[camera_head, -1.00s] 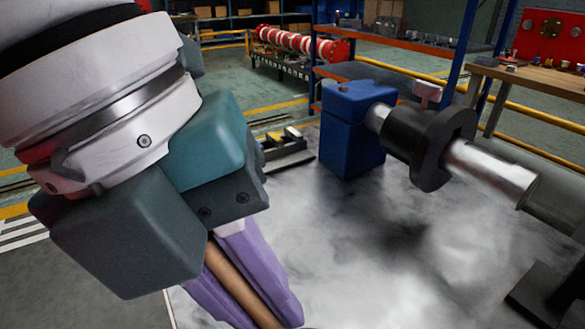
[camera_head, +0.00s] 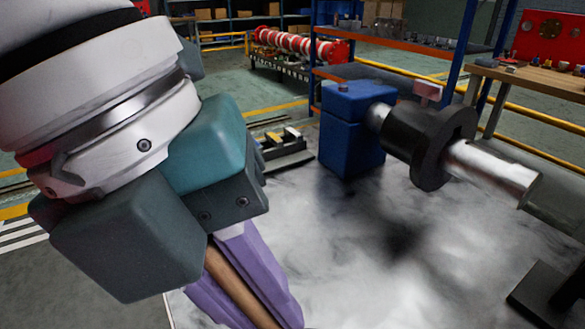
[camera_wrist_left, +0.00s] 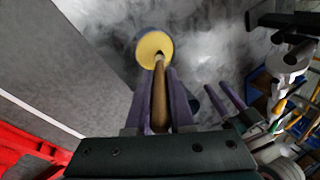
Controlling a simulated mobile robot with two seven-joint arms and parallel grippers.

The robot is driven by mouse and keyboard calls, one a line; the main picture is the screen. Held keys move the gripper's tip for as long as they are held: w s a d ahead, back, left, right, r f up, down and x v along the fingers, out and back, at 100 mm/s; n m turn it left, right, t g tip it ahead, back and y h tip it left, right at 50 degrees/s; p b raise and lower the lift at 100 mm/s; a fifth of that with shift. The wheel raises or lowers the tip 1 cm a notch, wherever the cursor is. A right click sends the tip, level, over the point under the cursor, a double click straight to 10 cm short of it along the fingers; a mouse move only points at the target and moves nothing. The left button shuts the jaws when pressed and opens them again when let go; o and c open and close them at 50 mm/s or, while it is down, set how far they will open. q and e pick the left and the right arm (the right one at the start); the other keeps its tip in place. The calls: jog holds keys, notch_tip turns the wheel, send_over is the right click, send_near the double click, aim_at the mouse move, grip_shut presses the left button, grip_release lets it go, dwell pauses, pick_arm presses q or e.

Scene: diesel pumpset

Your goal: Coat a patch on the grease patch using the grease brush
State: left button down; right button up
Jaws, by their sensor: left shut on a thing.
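My left gripper (camera_head: 250,300), with purple fingers, is shut on the brown wooden handle of the grease brush (camera_head: 234,285). The handle also shows in the left wrist view (camera_wrist_left: 159,95), running up between the fingers. Its pale far end meets a round yellow disc (camera_wrist_left: 152,46); I cannot tell whether this disc is the patch, grease or part of the brush. The brush tip is cut off in the head view. My right gripper (camera_wrist_left: 215,88) shows only in the left wrist view, its two purple fingers apart with nothing seen between them.
A blue block (camera_head: 348,150) carries a black flanged coupling (camera_head: 425,148) and a bare metal shaft (camera_head: 490,172) at the right. They stand on a mottled white-grey surface (camera_head: 370,270), largely clear in front. A wooden bench (camera_head: 540,82) stands behind right.

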aim_at(216, 263)
pick_arm(q)
jog(key=shift+f+b, duration=0.3)
jog(key=shift+f, duration=0.25)
pick_arm(e)
jog(key=shift+f, duration=0.3)
pick_arm(q)
jog(key=shift+f+p, duration=0.1)
jog(key=shift+p, duration=0.2)
pick_arm(e)
jog(key=shift+r, duration=0.3)
dwell(1.0)
pick_arm(q)
notch_tip(216, 263, up, 7)
jog(key=p, duration=0.8)
pick_arm(e)
notch_tip(216, 263, up, 8)
